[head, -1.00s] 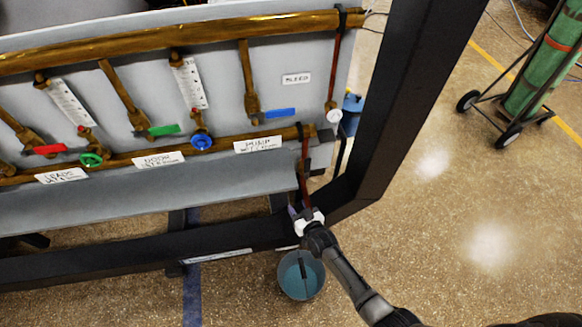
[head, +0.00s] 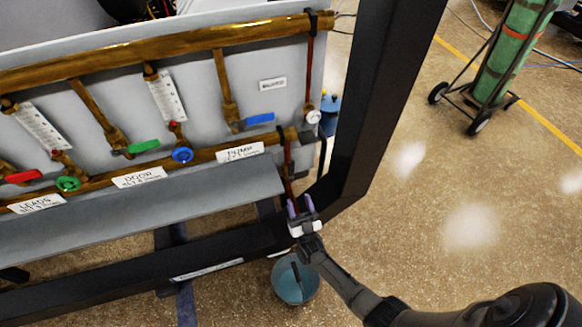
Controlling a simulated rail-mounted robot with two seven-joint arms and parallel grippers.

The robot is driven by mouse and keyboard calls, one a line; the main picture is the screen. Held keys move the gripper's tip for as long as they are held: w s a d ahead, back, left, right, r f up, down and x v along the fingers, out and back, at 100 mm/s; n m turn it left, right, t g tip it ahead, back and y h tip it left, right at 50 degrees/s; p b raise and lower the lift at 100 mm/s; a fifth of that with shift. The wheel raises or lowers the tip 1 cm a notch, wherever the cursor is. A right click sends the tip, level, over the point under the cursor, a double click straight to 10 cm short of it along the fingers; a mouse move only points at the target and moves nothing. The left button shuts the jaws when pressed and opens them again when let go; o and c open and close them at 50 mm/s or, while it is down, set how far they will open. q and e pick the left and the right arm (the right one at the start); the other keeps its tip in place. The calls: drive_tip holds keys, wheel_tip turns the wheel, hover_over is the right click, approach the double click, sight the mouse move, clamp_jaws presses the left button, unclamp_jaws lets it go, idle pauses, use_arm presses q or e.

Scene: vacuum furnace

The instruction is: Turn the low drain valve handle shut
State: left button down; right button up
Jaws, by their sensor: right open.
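A thin dark red drain pipe (head: 287,172) drops from the right end of the lower brass manifold (head: 217,151). I cannot make out the low drain valve handle; it is too small or hidden around my right gripper. My right gripper (head: 300,204) is open, its two purple fingers pointing up the picture at the foot of this pipe. I see nothing between the fingers, and cannot tell whether they touch the pipe. A bucket (head: 308,291) with blue-green contents stands on the floor below. My left gripper is not in view.
A black frame post (head: 382,100) and bottom rail (head: 130,275) stand close to my right gripper. The panel carries red, green and blue valve handles and a round white gauge (head: 313,117). A green cylinder cart (head: 505,55) stands far right; the floor between is clear.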

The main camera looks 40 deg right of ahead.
sight(292, 169)
drive_tip(key=b+x, duration=0.1)
drive_tip(key=x, duration=1)
drive_tip(key=shift+w+d+r, duration=0.15)
drive_tip(key=shift+w+r, duration=0.05)
clamp_jaws()
